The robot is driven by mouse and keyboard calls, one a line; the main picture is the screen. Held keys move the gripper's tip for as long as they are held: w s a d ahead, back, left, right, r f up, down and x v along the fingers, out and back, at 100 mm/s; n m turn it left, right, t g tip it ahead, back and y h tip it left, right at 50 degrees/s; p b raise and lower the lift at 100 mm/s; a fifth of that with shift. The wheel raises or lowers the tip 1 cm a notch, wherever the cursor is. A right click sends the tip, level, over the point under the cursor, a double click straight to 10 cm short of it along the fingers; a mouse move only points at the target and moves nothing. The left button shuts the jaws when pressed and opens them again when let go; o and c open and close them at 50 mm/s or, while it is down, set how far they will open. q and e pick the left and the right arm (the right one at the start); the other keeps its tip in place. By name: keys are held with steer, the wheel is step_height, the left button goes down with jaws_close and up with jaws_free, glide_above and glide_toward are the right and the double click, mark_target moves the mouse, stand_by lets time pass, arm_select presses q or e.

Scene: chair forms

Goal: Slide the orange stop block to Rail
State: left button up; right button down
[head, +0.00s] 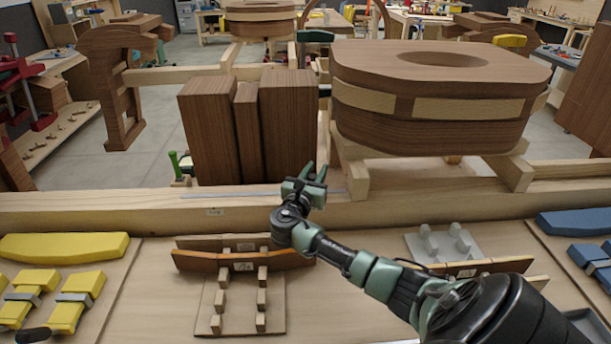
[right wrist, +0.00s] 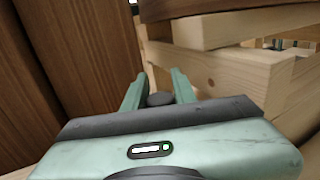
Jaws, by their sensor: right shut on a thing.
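My right gripper (head: 308,180) is at the long wooden beam (head: 120,208), just right of the dark brown upright blocks. In the right wrist view its two green fingers (right wrist: 158,88) stand a little apart, with a small dark rounded thing (right wrist: 160,99) between them. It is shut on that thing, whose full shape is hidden. I cannot make out an orange stop block in either view. A thin grey strip (head: 230,195) lies along the beam and runs behind the gripper. A small label (head: 214,211), too small to read, is on the beam's front. My left gripper is not in view.
Dark brown blocks (head: 210,130) stand close left of the gripper. A large round-cornered wooden seat form (head: 430,105) on a pale frame is close right. Curved brown slats (head: 240,262) and pegs lie in front. Yellow pieces (head: 65,248) lie left, blue ones (head: 575,222) right.

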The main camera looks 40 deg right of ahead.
steer(key=shift+s+d, duration=0.4)
steer(key=shift+s+d+f, duration=0.1)
steer(key=c, duration=1.4)
jaws_free()
steer(key=shift+w, duration=0.2)
steer(key=shift+c, duration=0.2)
steer(key=shift+o, duration=1.3)
steer(key=shift+w+a, duration=0.1)
steer(key=shift+a, duration=0.2)
steer(key=shift+d, duration=0.1)
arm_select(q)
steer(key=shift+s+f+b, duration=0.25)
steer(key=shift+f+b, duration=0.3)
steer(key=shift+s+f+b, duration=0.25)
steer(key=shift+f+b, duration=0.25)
arm_select(e)
steer(key=v, duration=0.8)
